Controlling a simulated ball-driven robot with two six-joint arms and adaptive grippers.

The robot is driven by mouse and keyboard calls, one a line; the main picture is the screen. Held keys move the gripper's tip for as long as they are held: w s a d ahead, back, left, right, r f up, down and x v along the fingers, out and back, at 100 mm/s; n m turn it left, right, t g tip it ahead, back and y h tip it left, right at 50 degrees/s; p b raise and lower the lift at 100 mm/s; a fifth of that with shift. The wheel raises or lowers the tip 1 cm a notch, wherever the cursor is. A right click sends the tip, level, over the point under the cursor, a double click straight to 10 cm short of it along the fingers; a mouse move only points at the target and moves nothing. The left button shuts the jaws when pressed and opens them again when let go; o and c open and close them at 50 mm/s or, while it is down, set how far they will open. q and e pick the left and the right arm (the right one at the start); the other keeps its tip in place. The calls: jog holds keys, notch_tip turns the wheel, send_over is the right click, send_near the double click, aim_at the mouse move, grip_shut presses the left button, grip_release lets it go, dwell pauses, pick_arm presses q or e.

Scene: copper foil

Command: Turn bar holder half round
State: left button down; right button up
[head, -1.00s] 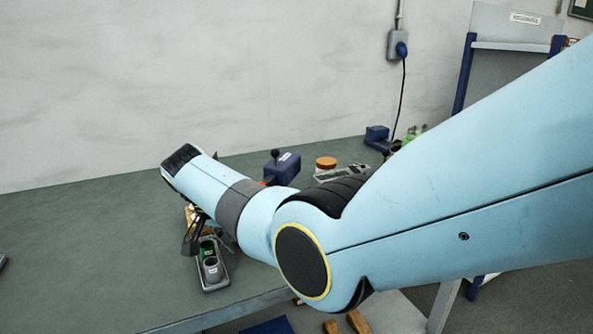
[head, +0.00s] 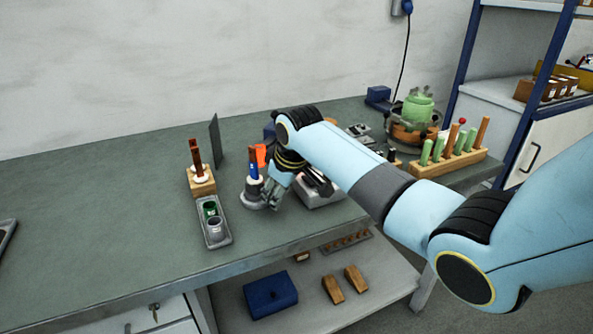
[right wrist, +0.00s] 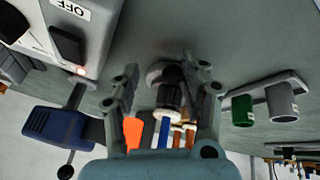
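A small wooden block holding upright brown bars (head: 201,184) stands on the bench, left of my right gripper. I cannot tell for sure that it is the bar holder. A round grey stand (head: 252,198) with a dark and white collar and an upright blue bar (head: 253,168) is close to the gripper. My right gripper (head: 272,194) is low over the bench at its right side. In the right wrist view the fingers (right wrist: 164,78) are spread, with the stand's white collar (right wrist: 169,97) between them and gaps showing. My left gripper is not in view.
A grey tray with a green and a grey cup (head: 215,230) lies in front of the block. A dark upright plate (head: 215,141) stands behind it. A grey box with an OFF switch (right wrist: 62,32) is beside the gripper. The bench's left is mostly clear.

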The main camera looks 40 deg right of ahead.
jog(key=n+b, duration=0.1)
jog(key=b, duration=0.1)
jog(key=d+n+y+b, duration=0.1)
jog(key=w+n+b, duration=0.1)
jog(key=b, duration=0.1)
jog(key=shift+d+f+n+y+b, duration=0.25)
jog(key=shift+d+n+y+b, duration=0.05)
jog(key=shift+d+n+b, duration=0.1)
pick_arm(q)
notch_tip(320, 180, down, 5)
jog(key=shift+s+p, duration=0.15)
jog(key=shift+p, duration=0.95)
pick_arm(e)
jog(key=a+v, duration=0.1)
jog(key=v, duration=1)
jog(key=shift+w+d+r, duration=0.15)
jog(key=shift+d+r, duration=0.1)
jog(key=shift+d, duration=0.1)
